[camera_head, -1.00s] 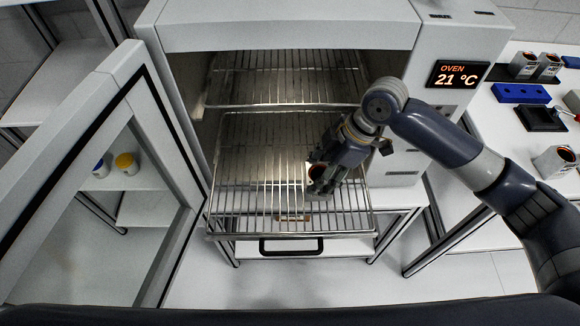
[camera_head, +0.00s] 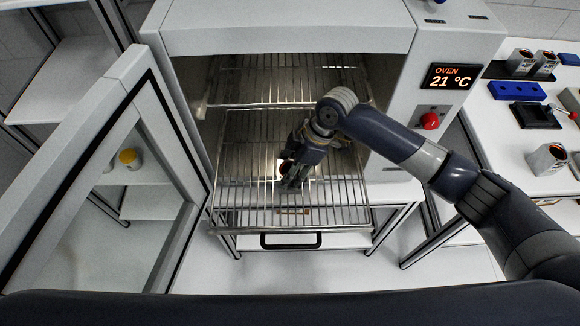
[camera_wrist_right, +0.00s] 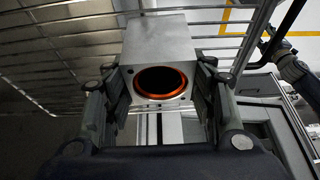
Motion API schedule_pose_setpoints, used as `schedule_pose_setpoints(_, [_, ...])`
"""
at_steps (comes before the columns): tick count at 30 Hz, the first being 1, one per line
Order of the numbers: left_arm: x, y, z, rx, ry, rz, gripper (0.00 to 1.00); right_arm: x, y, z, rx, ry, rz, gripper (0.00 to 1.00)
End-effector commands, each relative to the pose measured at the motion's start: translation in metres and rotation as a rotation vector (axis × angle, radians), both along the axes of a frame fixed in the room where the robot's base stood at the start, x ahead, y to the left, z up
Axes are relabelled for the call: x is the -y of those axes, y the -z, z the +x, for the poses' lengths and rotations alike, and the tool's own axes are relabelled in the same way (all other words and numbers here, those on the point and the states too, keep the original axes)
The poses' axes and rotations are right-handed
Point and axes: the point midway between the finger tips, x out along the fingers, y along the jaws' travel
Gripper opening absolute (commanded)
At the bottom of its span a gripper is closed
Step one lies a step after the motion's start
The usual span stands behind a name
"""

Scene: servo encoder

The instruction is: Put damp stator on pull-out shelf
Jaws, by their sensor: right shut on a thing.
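The stator (camera_wrist_right: 160,62) is a silver square block with a round dark bore ringed in copper. In the right wrist view it sits between the two fingers of my right gripper (camera_wrist_right: 160,110), which is shut on it. In the head view my right gripper (camera_head: 289,178) is over the pull-out wire shelf (camera_head: 235,215) of the oven, and it mostly hides the stator. I cannot tell whether the stator touches the shelf wires. My left gripper is not in view.
The oven door (camera_head: 100,170) stands open at the left. A second wire rack (camera_head: 245,85) is above, inside the oven. A red knob (camera_head: 430,121) is on the oven's right front. The right table holds another metal block (camera_head: 547,158), a blue block (camera_head: 516,91) and a black tray (camera_head: 535,115).

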Motion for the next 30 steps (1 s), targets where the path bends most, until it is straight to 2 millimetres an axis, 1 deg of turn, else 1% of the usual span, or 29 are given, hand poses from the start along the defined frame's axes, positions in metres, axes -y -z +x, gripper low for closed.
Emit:
schedule_pose_setpoints(3, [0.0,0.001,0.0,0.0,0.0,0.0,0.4,-0.001,0.001,0.001,0.002,0.0,0.003,0.07])
schedule_pose_setpoints(4, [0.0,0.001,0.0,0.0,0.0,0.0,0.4,0.0,0.003,0.0,0.0,0.0,0.0,0.54])
schedule_pose_setpoints(5, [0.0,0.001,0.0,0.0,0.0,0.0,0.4,0.0,0.002,0.0,0.0,0.0,0.0,0.6])
schedule_pose_setpoints(6, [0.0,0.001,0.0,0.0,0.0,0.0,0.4,0.0,0.002,0.0,0.0,0.0,0.0,0.69])
schedule_pose_setpoints(7, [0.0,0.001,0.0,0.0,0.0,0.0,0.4,0.0,0.002,0.0,0.0,0.0,0.0,0.71])
schedule_pose_setpoints(16, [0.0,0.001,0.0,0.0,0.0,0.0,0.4,0.0,0.001,0.0,0.0,0.0,0.0,0.71])
schedule_pose_setpoints(20, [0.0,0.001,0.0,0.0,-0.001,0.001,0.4,0.003,-0.004,0.001,0.001,0.001,-0.001,0.71])
schedule_pose_setpoints(23, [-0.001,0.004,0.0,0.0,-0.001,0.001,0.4,0.008,-0.017,0.002,0.004,0.001,0.0,0.71])
schedule_pose_setpoints(30, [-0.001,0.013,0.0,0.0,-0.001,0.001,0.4,0.028,-0.065,0.002,0.005,0.001,-0.001,0.71])
